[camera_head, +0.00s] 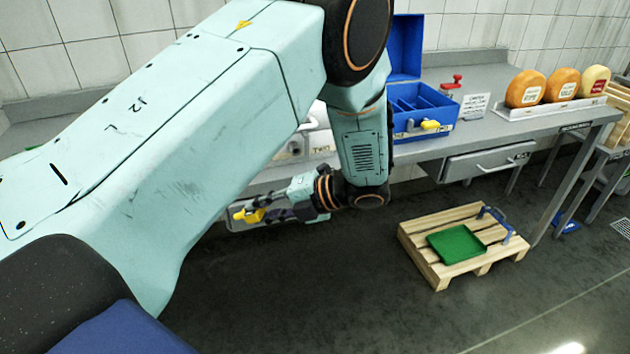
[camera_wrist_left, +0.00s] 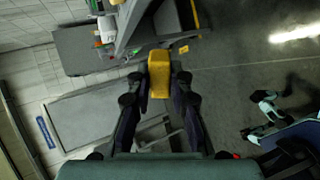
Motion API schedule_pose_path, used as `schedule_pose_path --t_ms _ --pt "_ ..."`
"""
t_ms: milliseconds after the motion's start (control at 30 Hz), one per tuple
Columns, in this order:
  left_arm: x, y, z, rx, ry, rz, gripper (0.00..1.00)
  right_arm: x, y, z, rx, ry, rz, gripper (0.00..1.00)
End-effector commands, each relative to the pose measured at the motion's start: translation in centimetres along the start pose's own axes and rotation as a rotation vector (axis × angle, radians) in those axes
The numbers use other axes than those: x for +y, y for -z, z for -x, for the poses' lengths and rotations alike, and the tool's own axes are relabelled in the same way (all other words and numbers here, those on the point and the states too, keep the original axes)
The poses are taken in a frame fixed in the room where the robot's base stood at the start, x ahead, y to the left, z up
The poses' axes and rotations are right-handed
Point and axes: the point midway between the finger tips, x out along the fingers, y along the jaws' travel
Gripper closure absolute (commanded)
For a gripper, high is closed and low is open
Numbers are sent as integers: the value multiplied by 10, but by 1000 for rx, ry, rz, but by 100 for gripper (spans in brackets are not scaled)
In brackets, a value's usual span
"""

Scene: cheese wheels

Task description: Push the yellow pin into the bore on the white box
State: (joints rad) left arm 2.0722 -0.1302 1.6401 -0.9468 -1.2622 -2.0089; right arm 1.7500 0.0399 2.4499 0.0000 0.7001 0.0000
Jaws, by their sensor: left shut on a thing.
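My left gripper (camera_head: 262,213) is shut on the yellow pin (camera_head: 246,215), in front of the bench. In the left wrist view the yellow pin (camera_wrist_left: 159,76) stands between the two dark fingers of the left gripper (camera_wrist_left: 159,84) and sticks out past their tips. The white box (camera_head: 318,140) stands on the bench behind my left arm, which hides much of it. A dark round spot shows on its front, but I cannot tell if this is the bore. The pin is apart from the box. My right gripper is not in view.
A blue open case (camera_head: 408,122) with a yellow piece (camera_head: 430,125) stands on the bench (camera_head: 480,137). Orange and yellow cheese wheels (camera_head: 562,85) stand at the right. A wooden pallet (camera_head: 430,267) with a green tray (camera_head: 457,244) lies on the floor. The floor in front is clear.

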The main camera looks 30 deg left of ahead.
Motion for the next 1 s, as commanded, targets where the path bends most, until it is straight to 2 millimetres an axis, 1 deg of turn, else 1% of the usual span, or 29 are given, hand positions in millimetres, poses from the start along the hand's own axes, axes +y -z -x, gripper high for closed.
schedule_pose_path --t_ms 33,100,267,400,600,767,1000 --pt "2 -6 2 -87 -49 -50 100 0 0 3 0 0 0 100" --pt "2 -17 5 -201 -105 -98 100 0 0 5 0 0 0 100" --pt "-1 -43 16 -447 -221 -177 100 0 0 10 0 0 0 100" --pt "-8 -64 32 -655 -310 -218 100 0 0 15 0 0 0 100" --pt "-25 -86 59 -896 -398 -241 100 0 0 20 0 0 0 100" --pt "-33 -94 72 -996 -429 -242 100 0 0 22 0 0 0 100" --pt "-35 -95 75 -1016 -435 -242 100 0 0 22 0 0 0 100"
